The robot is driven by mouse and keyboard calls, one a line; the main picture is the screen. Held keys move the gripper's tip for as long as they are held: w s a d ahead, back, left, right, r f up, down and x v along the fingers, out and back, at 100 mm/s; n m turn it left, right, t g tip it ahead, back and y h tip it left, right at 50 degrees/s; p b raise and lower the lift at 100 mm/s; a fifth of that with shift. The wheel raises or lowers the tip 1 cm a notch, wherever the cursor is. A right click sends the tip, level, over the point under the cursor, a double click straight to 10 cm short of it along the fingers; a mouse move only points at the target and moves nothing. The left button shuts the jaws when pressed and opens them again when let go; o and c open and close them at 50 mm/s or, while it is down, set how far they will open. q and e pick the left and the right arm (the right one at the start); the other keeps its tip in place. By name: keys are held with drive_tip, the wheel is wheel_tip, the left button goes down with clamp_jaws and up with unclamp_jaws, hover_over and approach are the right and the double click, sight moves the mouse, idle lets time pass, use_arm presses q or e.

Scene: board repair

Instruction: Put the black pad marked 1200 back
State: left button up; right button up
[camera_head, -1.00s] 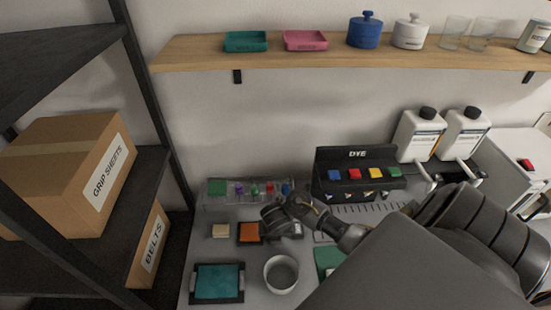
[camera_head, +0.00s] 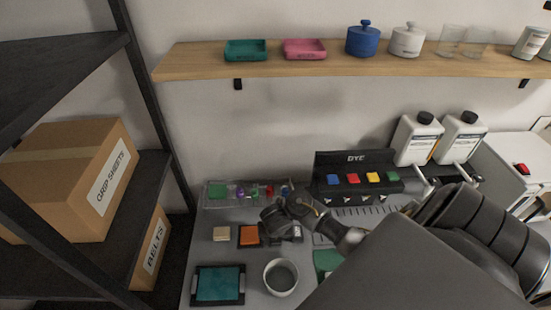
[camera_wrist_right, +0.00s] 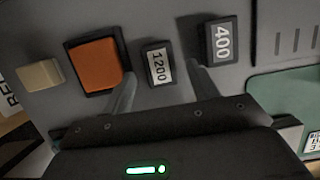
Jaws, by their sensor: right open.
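The black pad marked 1200 (camera_wrist_right: 156,62) shows in the right wrist view, a small dark block with a white label on the grey bench. My right gripper (camera_wrist_right: 163,78) is open, with one finger on each side of this pad; I cannot tell whether they touch it. The pad marked 400 (camera_wrist_right: 221,42) lies just right of it and the orange pad in a dark frame (camera_wrist_right: 97,64) just left. In the head view my right gripper (camera_head: 272,222) hides the 1200 pad. My left gripper is not in view.
A cream block (camera_head: 222,233) lies left of the orange pad. A teal pad in a black holder (camera_head: 219,285) and a grey cup (camera_head: 281,277) stand nearer. A clear rack (camera_head: 245,193) and the black DYE stand (camera_head: 355,160) are behind.

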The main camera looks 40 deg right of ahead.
drive_tip(key=p+v, duration=0.5)
drive_tip(key=v, duration=0.4)
drive_tip(key=shift+r, duration=0.3)
drive_tip(key=shift+s, duration=0.1)
drive_tip(key=shift+a+f, duration=0.1)
drive_tip(key=shift+a, duration=0.05)
